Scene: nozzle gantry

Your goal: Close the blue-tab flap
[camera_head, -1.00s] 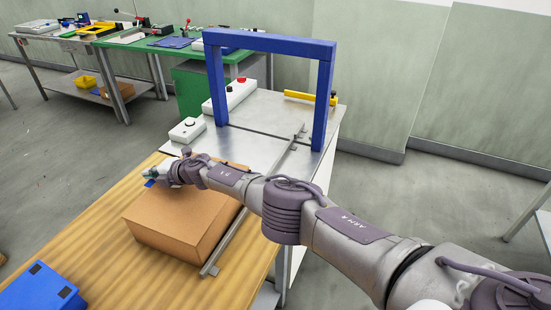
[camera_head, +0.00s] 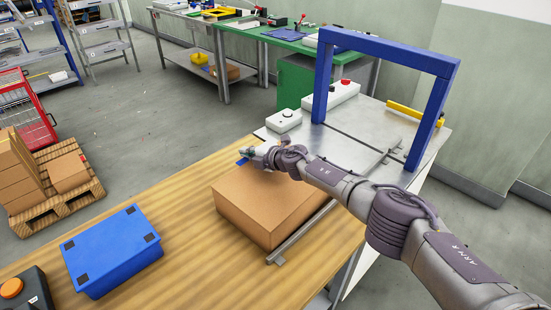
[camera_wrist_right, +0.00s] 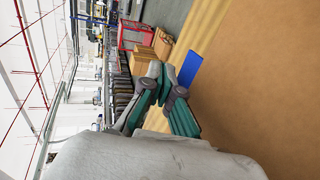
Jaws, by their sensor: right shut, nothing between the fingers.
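A brown cardboard box (camera_head: 265,208) sits on the wooden table, its top looking flat from the head view. A small blue tab (camera_head: 242,161) shows at its far left edge, beside my right gripper (camera_head: 249,152). In the right wrist view the blue tab (camera_wrist_right: 190,68) lies against the brown cardboard (camera_wrist_right: 255,75), close to the fingertips of my right gripper (camera_wrist_right: 166,88). The right gripper is shut and empty at the box's far edge. I cannot tell whether it touches the flap, whose hinge is not clear. My left gripper is out of view.
A blue gantry frame (camera_head: 388,50) stands over the metal plate behind the box. A metal rail (camera_head: 305,230) runs along the box's right side. A blue case (camera_head: 112,250) lies on the wooden table (camera_head: 190,215) at front left, with bare wood between.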

